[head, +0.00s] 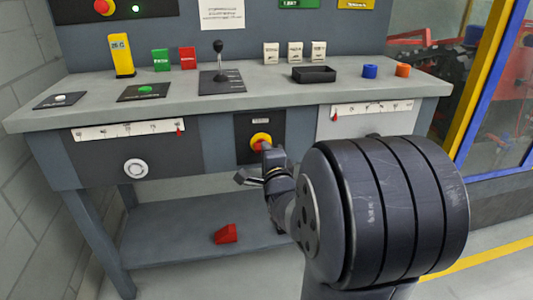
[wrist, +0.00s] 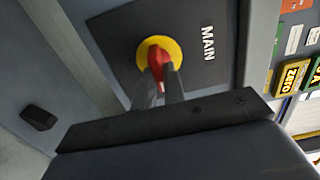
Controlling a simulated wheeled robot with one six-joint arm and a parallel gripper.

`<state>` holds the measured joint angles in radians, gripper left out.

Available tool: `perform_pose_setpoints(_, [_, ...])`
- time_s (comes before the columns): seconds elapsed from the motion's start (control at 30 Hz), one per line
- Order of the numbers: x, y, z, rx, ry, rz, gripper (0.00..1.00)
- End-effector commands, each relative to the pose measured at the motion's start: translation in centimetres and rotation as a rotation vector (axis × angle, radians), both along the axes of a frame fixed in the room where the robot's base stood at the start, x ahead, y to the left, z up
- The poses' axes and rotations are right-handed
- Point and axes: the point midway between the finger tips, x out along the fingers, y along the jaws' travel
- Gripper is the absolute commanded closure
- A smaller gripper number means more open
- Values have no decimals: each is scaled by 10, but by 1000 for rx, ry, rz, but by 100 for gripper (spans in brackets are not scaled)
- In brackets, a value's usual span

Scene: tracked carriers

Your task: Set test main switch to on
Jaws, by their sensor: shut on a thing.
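The main switch is a red handle on a round yellow base (head: 260,139), set on a dark plate on the bench front. In the wrist view the yellow base (wrist: 171,45) sits beside the word MAIN, which appears turned on its side. My gripper (head: 265,150) reaches the switch from the right in the head view. In the wrist view my gripper (wrist: 164,80) is shut on the red handle (wrist: 157,62), with a finger on each side. The fingers hide part of the handle. I cannot read any on or off marks.
The bench top (head: 330,93) holds a black lever (head: 219,60), a black tray (head: 314,74), blue (head: 370,71) and orange (head: 403,70) rings, and several small blocks. A white dial (head: 135,168) is on the front at left. A red block (head: 226,234) lies on the lower shelf.

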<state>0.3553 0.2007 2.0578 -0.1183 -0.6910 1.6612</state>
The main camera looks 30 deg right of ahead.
Motion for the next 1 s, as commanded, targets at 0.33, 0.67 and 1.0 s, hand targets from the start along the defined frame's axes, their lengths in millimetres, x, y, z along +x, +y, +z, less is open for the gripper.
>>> perform_pose_setpoints(0.33, [0,0,0,2,-2,0,100])
perform_pose_setpoints(0.67, [0,0,0,1,0,0,67])
perform_pose_setpoints(1.0, [-10,3,1,1,0,0,67])
